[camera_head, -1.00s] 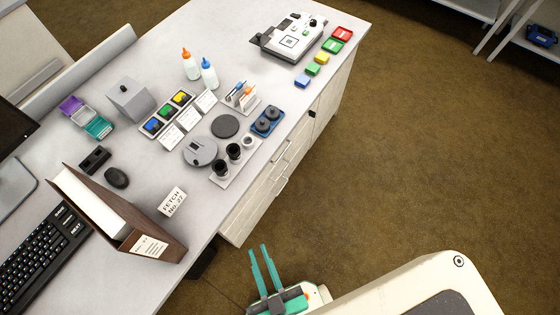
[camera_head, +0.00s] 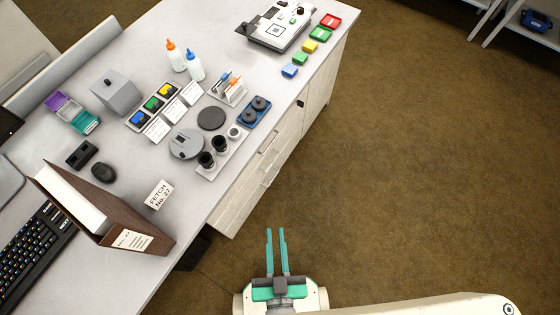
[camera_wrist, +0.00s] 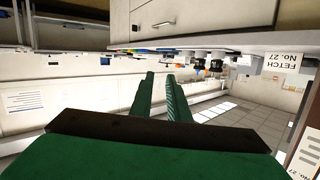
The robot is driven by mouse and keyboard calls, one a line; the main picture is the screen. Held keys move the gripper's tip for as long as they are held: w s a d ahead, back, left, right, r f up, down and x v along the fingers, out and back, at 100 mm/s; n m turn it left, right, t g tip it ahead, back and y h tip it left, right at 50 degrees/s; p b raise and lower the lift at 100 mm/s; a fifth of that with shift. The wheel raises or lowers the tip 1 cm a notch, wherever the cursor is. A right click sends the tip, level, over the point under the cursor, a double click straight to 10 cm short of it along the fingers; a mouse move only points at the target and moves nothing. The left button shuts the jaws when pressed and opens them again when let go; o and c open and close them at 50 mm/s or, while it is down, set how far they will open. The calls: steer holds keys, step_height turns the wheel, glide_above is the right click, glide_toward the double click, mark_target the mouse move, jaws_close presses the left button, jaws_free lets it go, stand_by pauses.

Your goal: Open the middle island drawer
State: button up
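The island's pale drawer fronts (camera_head: 240,203) face right and downward in the head view, below the worktop edge. Two metal bar handles show there: an upper handle (camera_head: 268,139) and a lower handle (camera_head: 270,177). I cannot tell for sure which belongs to the middle drawer; the fronts look closed. My gripper (camera_head: 276,229) has two teal fingers with a narrow gap between them and nothing in it. It is in front of the island, apart from the handles. In the wrist view, the fingers (camera_wrist: 160,74) point toward the room, with a drawer handle (camera_wrist: 163,23) near the top edge.
The brown floor (camera_head: 400,150) right of the island is clear. A shelf with a blue item (camera_head: 538,20) stands far right.

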steer(key=w+f+m+t, duration=0.1)
steer(key=w+f+m, duration=0.2)
steer(key=w+f, duration=0.35)
steer(key=w+f+m, duration=0.3)
steer(key=f, duration=0.6)
steer(key=m+g+h, duration=0.2)
steer(key=m+h, duration=0.3)
steer(key=m, duration=0.3)
glide_toward(273, 162)
steer(key=x, duration=1)
steer(key=shift+w+f, duration=0.25)
steer(key=shift+f, duration=0.05)
jaws_close()
